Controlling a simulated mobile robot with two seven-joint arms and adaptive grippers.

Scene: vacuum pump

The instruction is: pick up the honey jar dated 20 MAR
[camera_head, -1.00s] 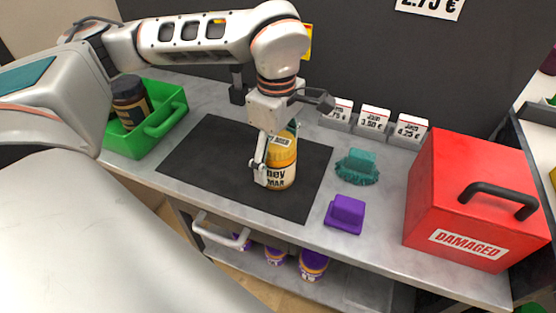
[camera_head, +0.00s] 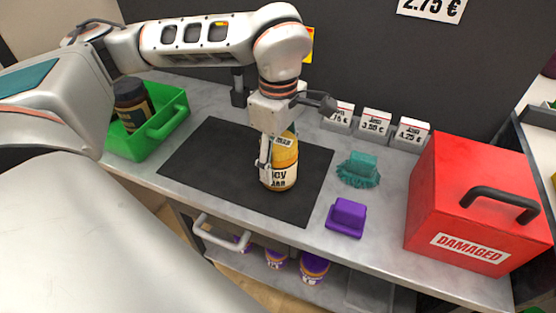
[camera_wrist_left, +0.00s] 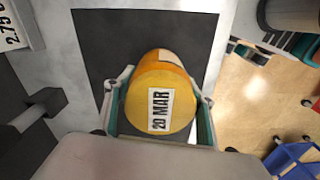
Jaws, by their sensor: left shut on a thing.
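The honey jar (camera_head: 283,172) has a yellow-orange body and a white label, and it stands upright on or just above the black mat (camera_head: 211,161); I cannot tell if it touches. In the left wrist view its yellow lid (camera_wrist_left: 160,100) carries a label reading 20 MAR. My left gripper (camera_head: 268,158) comes down from above and is shut on the jar, with one finger at each side of it in the wrist view (camera_wrist_left: 162,112). The far finger is mostly hidden behind the jar in the head view. My right gripper does not show.
A green basket (camera_head: 170,127) with a dark jar (camera_head: 133,105) stands at the left. A teal brush (camera_head: 358,170), a purple block (camera_head: 346,217) and a red DAMAGED box (camera_head: 462,205) stand to the right. Price cards (camera_head: 376,126) line the back. Purple-lidded jars (camera_head: 314,268) sit on the shelf below.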

